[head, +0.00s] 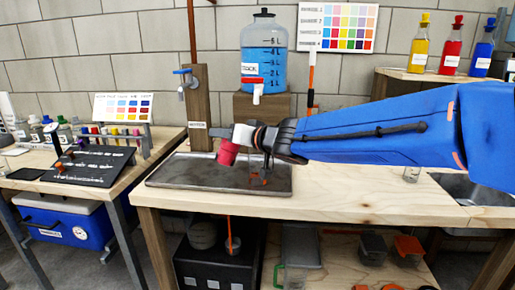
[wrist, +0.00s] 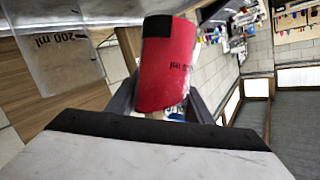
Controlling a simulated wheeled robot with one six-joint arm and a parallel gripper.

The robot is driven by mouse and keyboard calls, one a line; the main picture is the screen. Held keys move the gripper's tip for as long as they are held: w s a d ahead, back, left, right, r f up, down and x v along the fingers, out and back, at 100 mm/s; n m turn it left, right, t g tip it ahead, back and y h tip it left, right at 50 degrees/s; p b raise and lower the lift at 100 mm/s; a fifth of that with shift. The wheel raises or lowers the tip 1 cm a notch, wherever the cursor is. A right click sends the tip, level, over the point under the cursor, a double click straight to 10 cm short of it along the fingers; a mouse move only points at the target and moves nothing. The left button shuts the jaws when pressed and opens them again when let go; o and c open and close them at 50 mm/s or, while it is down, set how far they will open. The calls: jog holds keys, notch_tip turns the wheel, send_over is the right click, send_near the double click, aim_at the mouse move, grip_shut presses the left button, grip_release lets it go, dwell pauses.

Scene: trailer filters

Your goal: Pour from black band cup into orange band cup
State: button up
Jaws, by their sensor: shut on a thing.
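My gripper (head: 243,137) is shut on a red cup, and the cup (head: 227,152) hangs tilted from the fingers above the metal tray. In the wrist view the red cup (wrist: 166,70) sits between the dark fingers, with a black patch at its upper left and small print on its side. A clear wall marked 200 ml (wrist: 60,42) shows at the left of the wrist view. I cannot tell whether liquid is flowing.
The metal tray (head: 170,178) lies on the wooden bench (head: 350,195). A wooden post with a tap (head: 197,105) and a blue-filled jug (head: 263,60) stand behind it.

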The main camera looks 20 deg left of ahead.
jog(key=shift+w+d+r+m, duration=0.2)
jog(key=shift+w+r+m, duration=0.1)
jog(key=shift+r, duration=0.2)
dwell(0.3)
jog(key=shift+w+d+r+m+y+p, duration=0.3)
jog(key=shift+w+d+m+p, duration=0.25)
jog(key=shift+m, duration=0.15)
dwell(1.2)
jog(key=shift+w+d+r+m+y+p, duration=0.2)
jog(key=shift+r+m+y+p, duration=0.2)
jog(key=shift+m, duration=0.4)
dwell(1.4)
jog(key=shift+w+r+m+y+p, duration=0.1)
jog(key=shift+r+m+y+p, duration=0.3)
jog(key=shift+m, duration=0.6)
dwell(2.1)
